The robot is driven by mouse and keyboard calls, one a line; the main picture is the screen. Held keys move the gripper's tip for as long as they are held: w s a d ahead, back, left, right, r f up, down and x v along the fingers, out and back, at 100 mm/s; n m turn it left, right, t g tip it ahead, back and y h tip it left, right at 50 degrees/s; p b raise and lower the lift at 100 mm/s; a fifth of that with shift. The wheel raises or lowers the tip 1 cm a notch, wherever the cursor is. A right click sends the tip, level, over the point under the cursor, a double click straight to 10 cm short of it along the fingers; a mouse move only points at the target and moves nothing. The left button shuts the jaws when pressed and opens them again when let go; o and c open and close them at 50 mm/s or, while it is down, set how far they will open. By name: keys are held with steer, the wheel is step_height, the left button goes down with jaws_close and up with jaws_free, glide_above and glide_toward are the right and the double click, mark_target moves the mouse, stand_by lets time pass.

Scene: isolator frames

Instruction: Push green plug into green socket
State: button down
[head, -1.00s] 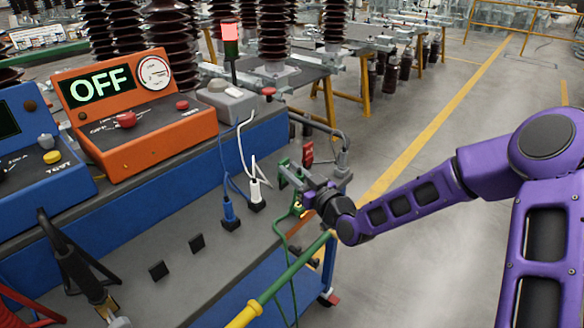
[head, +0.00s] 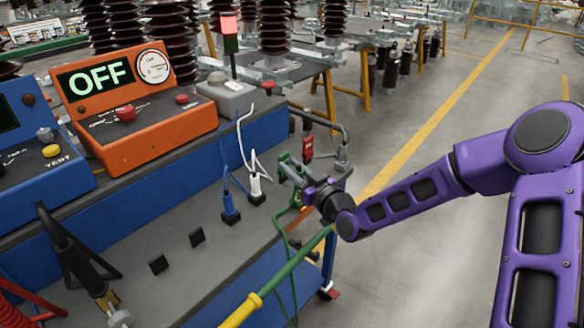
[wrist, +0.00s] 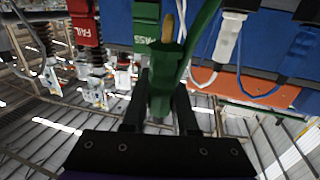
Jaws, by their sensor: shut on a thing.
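The green plug (wrist: 162,85) is between the two black fingers of my gripper (wrist: 160,105) in the wrist view. Its brass-coloured tip points toward the top, and a green cable (wrist: 202,35) runs up beside it. My gripper is shut on the plug. In the head view my gripper (head: 312,192) is at the right end of the grey bench, right of the white plug (head: 255,182) and the blue plug (head: 229,205). Those two plugs stand in black sockets. I cannot make out a green socket for certain, nor contact between plug and socket.
A red FAIL tag (wrist: 84,24) and green PASS tag (wrist: 146,24) hang close by. Two empty-looking black squares (head: 197,240) are on the bench (head: 190,285). A green rod with a yellow end (head: 290,262) crosses in front. An orange OFF panel (head: 135,115) stands behind.

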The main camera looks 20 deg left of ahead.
steer(key=shift+f, duration=1.4)
stand_by(0.5)
steer(key=c, duration=0.6)
jaws_free()
steer(key=shift+s+d, duration=0.1)
steer(key=v, duration=1.7)
steer(key=shift+p, duration=0.35)
steer(key=shift+d, duration=0.1)
